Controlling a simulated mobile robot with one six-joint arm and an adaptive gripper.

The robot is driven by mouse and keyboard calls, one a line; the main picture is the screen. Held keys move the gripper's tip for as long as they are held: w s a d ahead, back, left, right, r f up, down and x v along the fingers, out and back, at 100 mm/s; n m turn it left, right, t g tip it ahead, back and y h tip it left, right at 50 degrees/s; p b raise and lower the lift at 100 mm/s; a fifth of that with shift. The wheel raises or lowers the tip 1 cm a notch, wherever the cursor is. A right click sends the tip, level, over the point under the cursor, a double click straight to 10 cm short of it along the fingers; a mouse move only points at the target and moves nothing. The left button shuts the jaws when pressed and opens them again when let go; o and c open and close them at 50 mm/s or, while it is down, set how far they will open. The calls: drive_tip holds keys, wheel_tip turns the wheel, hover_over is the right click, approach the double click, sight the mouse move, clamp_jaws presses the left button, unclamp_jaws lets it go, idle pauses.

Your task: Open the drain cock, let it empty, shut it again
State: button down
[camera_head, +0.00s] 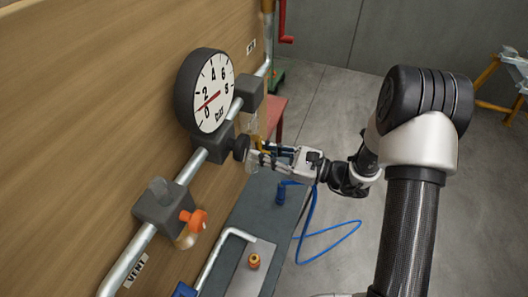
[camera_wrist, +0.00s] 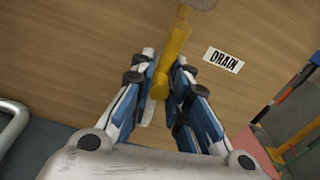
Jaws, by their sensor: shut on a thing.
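The drain cock's yellow handle (camera_wrist: 174,50) stands between my fingers in the wrist view, with the DRAIN label (camera_wrist: 223,61) on the wooden panel to its right. My gripper (camera_wrist: 160,85) is shut on this handle. In the head view my gripper (camera_head: 262,155) reaches left to the pipework, and only a little yellow (camera_head: 262,146) shows by the fingers. The cock's body and outlet are mostly hidden there. The round gauge (camera_head: 213,92), marked in bar, has its red needle between 0 and 2.
An orange vent handle (camera_head: 194,219) sits on the lower pipe near the VENT label (camera_head: 135,270). Below the panel is a grey bench (camera_head: 262,205) with a blue item (camera_head: 281,193), an orange-yellow fitting (camera_head: 254,261) and a bent rail (camera_head: 212,258). A blue hose (camera_head: 335,234) loops over the floor.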

drive_tip(key=shift+s+a+m+p, duration=0.15)
drive_tip(key=shift+s+m+p, duration=0.15)
drive_tip(key=shift+s+p, duration=0.1)
drive_tip(key=s+a+r+m+p, duration=0.1)
drive_tip(key=s+r+m+p, duration=0.3)
drive_tip(key=m+p, duration=1.1)
drive_tip(key=shift+a+r+m, duration=0.2)
drive_tip(key=shift+r+m, duration=0.55)
drive_tip(key=shift+m, duration=0.15)
drive_tip(key=c, duration=1.9)
unclamp_jaws()
drive_tip(key=shift+w, duration=0.1)
drive_tip(key=shift+c, duration=0.2)
drive_tip(key=o, duration=0.4)
drive_tip(key=shift+f, duration=0.1)
